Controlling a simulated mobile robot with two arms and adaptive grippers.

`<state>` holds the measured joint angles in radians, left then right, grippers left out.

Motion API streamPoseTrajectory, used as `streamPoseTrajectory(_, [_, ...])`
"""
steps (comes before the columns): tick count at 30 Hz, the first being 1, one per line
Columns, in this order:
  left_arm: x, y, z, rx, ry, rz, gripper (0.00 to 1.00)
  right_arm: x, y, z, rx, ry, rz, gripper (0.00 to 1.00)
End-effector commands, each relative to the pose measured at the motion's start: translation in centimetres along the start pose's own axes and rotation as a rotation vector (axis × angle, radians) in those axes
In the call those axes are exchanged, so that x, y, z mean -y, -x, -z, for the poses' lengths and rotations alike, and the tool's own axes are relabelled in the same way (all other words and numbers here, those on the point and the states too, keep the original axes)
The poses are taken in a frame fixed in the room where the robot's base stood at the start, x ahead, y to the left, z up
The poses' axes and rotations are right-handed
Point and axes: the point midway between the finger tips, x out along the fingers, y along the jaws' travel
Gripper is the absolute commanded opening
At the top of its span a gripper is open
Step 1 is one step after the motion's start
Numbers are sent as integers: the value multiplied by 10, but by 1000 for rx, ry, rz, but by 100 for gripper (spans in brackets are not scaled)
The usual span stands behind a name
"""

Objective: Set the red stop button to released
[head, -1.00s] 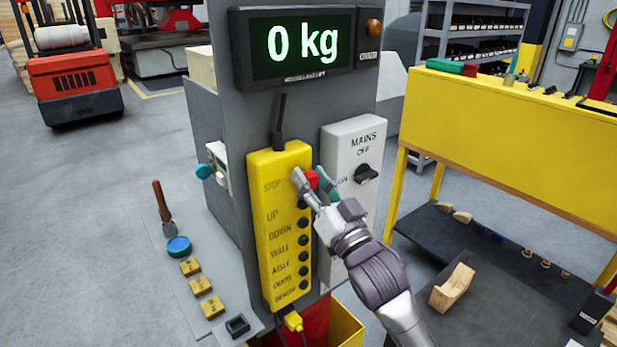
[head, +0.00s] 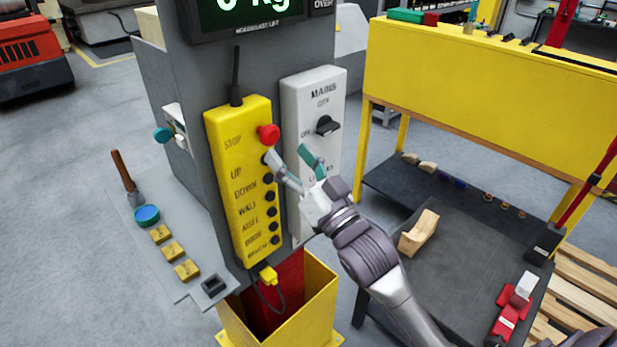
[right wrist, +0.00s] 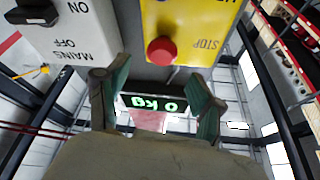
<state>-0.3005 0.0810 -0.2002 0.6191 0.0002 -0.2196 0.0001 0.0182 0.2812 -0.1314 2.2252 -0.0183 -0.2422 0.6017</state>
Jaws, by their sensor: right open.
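The red stop button (head: 268,134) is at the upper right of the yellow control box (head: 232,172), beside the word STOP. Its red cap stands out from the box face; I cannot tell its latch state for certain. My right gripper (head: 291,158) is open and empty, just below and to the right of the button, apart from it. In the right wrist view the button (right wrist: 161,50) shows whole, above the space between the two spread fingers (right wrist: 154,95). My left gripper is not in view.
A grey MAINS switch box (head: 312,100) with a black knob is right of the yellow box, close behind my right fingers. A column of black buttons runs below the stop button.

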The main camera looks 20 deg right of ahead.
Motion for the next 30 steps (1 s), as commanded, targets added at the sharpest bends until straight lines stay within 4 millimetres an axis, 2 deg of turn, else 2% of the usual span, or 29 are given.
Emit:
streamPoseTrajectory(1, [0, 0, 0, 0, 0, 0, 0, 0, 13, -2, 5, -1, -2, 67])
streamPoseTrajectory(6, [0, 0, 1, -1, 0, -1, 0, 0, 43, -1, 3, 1, -2, 67])
streamPoseTrajectory(11, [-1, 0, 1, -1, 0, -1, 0, 0, 59, 0, 1, 0, -1, 67])
streamPoseTrajectory(28, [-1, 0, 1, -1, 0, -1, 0, 0, 64, 0, 0, 1, -1, 67])
streamPoseTrajectory(30, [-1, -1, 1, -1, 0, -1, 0, -3, 64, -5, 8, 2, -6, 67])
